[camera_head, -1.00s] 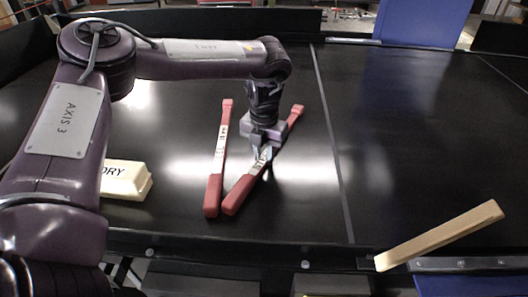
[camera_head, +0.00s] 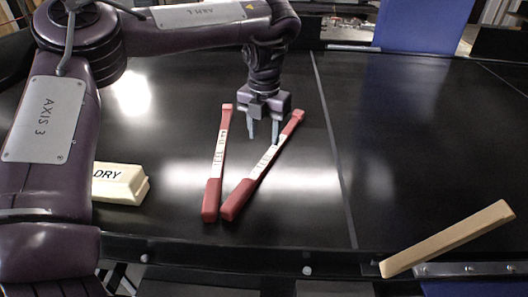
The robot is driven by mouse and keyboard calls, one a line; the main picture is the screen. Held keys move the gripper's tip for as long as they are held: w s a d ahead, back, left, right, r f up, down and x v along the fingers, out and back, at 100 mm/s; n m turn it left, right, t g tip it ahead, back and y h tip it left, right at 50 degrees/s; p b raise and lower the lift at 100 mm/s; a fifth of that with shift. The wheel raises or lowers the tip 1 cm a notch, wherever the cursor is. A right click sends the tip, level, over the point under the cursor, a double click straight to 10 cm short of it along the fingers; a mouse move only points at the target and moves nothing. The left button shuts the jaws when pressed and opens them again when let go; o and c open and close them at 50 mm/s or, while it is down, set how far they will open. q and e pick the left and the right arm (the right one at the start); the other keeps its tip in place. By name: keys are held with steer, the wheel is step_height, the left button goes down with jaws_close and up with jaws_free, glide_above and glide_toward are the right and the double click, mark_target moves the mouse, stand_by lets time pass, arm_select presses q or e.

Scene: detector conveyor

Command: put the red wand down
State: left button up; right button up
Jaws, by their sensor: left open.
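Two red wands with white labelled middles lie on the black conveyor surface. The left red wand (camera_head: 212,196) lies nearly straight away from me. The right red wand (camera_head: 237,198) is slanted, its far end toward the right. Their thick near ends lie close together. My left gripper (camera_head: 263,131) is above the slanted wand's far half, pointing down. Its two fingers are apart with nothing held between them. My right gripper is not in view.
A cream block marked "DRY" (camera_head: 122,184) lies left of the wands, partly behind my left arm. A tan wooden bar (camera_head: 448,240) lies slanted at the front right edge.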

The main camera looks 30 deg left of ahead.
arm_select(q)
step_height(320, 180, up, 4)
steer(key=shift+f, duration=0.1)
steer(key=shift+s, duration=0.1)
stand_by(0.5)
